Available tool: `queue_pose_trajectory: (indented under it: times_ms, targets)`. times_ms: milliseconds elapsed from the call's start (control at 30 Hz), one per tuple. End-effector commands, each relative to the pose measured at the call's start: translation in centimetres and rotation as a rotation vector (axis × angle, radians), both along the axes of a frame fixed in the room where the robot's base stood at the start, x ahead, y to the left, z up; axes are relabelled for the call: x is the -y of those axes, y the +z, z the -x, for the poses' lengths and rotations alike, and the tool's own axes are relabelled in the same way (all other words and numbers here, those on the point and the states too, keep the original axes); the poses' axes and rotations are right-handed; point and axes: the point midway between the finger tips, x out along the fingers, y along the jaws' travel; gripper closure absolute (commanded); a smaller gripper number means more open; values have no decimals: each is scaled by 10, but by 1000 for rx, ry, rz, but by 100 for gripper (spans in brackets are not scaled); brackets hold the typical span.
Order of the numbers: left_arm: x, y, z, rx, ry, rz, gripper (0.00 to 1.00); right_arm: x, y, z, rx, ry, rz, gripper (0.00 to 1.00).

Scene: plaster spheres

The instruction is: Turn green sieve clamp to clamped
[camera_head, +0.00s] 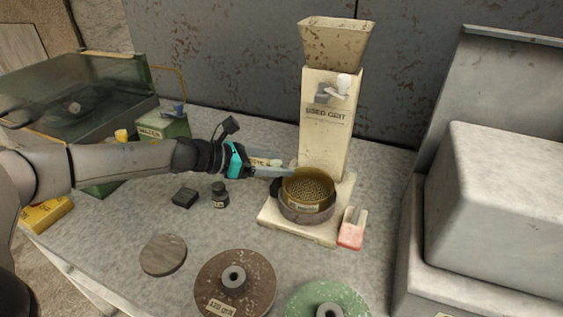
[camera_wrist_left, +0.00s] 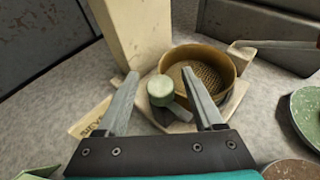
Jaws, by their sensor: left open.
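The sieve (camera_head: 308,193) is a round brown pan with a mesh floor, seated on the cream base of the used-grit hopper. It also shows in the left wrist view (camera_wrist_left: 225,62). The green sieve clamp (camera_wrist_left: 161,88) shows in the left wrist view as a pale green knob with a dark lever beside the sieve's wall. In the head view it is largely hidden behind my gripper. My left gripper (camera_head: 282,167) is open at the sieve's left side. In the wrist view its fingers (camera_wrist_left: 160,76) lie either side of the knob, with no clear grip on it. My right gripper is not in view.
A red-ended lever (camera_head: 351,233) sits at the base's right front. The hopper column (camera_head: 325,130) stands behind the sieve. Brown (camera_head: 222,293) and green (camera_head: 307,304) discs lie in front. A small black bottle (camera_head: 220,196) stands to the left. A grey machine (camera_head: 495,210) fills the right.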

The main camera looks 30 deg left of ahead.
Motion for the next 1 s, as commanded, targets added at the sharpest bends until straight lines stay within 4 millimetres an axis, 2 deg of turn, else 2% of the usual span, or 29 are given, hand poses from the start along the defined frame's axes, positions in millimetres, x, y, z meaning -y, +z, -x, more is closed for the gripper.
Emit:
queue_pose_trajectory:
  times_ms: [133, 300, 733, 1000]
  targets:
    - [0, 0, 0, 0, 0, 0, 31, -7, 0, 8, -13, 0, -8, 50]
    - [0, 0, 0, 0, 0, 0, 50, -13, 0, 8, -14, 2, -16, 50]
    - [0, 0, 0, 0, 0, 0, 99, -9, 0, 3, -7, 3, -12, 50]
    - [0, 0, 0, 0, 2, 0, 100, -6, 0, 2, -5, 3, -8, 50]
